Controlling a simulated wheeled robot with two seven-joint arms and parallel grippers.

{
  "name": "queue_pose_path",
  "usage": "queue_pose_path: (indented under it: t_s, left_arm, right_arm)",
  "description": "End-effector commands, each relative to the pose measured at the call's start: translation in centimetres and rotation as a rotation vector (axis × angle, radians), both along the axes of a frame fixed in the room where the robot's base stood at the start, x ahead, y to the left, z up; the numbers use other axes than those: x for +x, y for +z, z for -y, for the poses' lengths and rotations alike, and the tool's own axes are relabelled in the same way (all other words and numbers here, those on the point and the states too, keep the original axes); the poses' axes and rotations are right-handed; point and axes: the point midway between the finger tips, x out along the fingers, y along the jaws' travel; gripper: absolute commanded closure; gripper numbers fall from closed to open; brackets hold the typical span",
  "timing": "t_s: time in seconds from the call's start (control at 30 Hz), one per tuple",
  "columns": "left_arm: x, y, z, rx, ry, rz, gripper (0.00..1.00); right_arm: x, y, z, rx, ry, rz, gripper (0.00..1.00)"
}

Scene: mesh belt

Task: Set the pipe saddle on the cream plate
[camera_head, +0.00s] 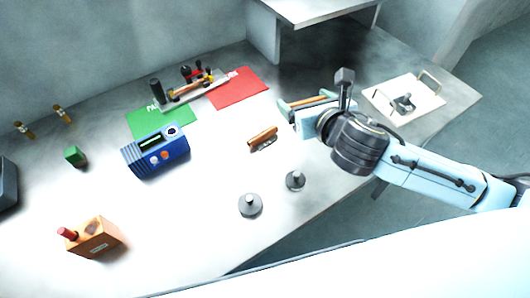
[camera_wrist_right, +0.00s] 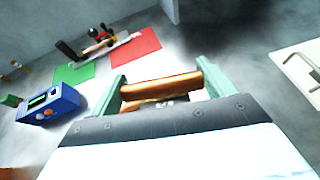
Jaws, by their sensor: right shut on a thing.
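My right gripper (camera_head: 308,105) is shut on a brown bar-shaped piece, which I take to be the pipe saddle (camera_wrist_right: 165,84). It spans between the pale green fingers in the wrist view, and the gripper partly hides it in the head view. It seems to be held above the table. The cream plate (camera_head: 427,100) lies to the right of the gripper, with two metal handles and a grey knobbed piece (camera_head: 404,103) on it. The plate's edge also shows at the right of the wrist view (camera_wrist_right: 290,62). My left gripper is not in view.
A brown-topped grey piece (camera_head: 262,138) lies left of the gripper. Two grey knobbed weights (camera_head: 250,206) stand near the front edge. A blue box (camera_head: 158,153), green sheet (camera_head: 150,120), red sheet (camera_head: 238,88) and orange block (camera_head: 95,240) are left. A raised shelf (camera_head: 310,10) is behind.

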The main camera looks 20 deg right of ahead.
Motion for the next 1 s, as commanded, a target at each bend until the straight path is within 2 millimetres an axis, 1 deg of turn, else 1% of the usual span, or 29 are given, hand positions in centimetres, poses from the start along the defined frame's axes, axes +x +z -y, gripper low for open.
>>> queue_pose_path:
  t_s: [0.03,0.13,0.2,0.3,0.4,0.53,0.6,0.67,0.83,0.9,1.0]
  left_arm:
    - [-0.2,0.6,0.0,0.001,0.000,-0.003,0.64]
    - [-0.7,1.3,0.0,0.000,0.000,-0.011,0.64]
    - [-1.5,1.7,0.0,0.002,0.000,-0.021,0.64]
    - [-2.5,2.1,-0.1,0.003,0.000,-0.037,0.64]
    - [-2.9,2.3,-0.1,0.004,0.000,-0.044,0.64]
    - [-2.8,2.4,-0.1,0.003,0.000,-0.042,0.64]
    - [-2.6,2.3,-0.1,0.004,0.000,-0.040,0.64]
    - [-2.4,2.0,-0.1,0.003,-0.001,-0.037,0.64]
    - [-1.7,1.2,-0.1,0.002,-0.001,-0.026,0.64]
    - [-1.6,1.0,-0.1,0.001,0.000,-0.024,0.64]
    - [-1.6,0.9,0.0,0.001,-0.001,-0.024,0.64]
  right_arm:
    - [0.9,-0.2,0.2,-0.010,0.027,0.000,0.46]
    - [2.6,-1.2,0.6,-0.016,0.100,-0.005,0.46]
    - [3.7,-1.8,1.0,-0.015,0.146,-0.006,0.46]
    - [4.8,-2.5,1.7,-0.007,0.198,-0.004,0.46]
    - [5.5,-2.9,2.4,0.001,0.231,0.000,0.46]
    - [5.8,-3.2,2.7,0.010,0.253,0.003,0.46]
    - [5.9,-3.6,2.7,0.013,0.255,0.003,0.46]
    - [5.8,-4.5,2.7,0.014,0.256,0.002,0.46]
    - [5.8,-7.9,2.6,0.014,0.254,0.000,0.46]
    - [5.8,-8.8,2.6,0.014,0.253,0.001,0.46]
    - [5.8,-9.5,2.6,0.012,0.255,0.004,0.46]
